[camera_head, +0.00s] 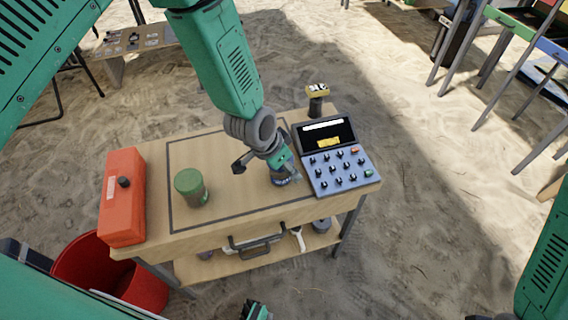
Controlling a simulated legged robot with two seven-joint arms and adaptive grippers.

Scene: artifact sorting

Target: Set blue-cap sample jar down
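My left arm reaches down from the top, and its gripper (284,172) is over the right part of the outlined area on the wooden table (222,230). The blue-cap sample jar (287,181) shows as a small dark blue shape at the fingertips, low at the tabletop and left of the console. The gripper hides most of the jar. I cannot tell whether the fingers grip it or only surround it, nor whether its base touches the table. Part of my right arm shows at the right edge; its gripper cannot be made out.
A green-capped jar (190,186) stands in the left part of the outlined area. A red box (123,200) lies at the table's left end. A console with knobs (340,165) stands on the right, with a yellow-topped post (317,97) behind. A red bucket (100,270) stands at lower left.

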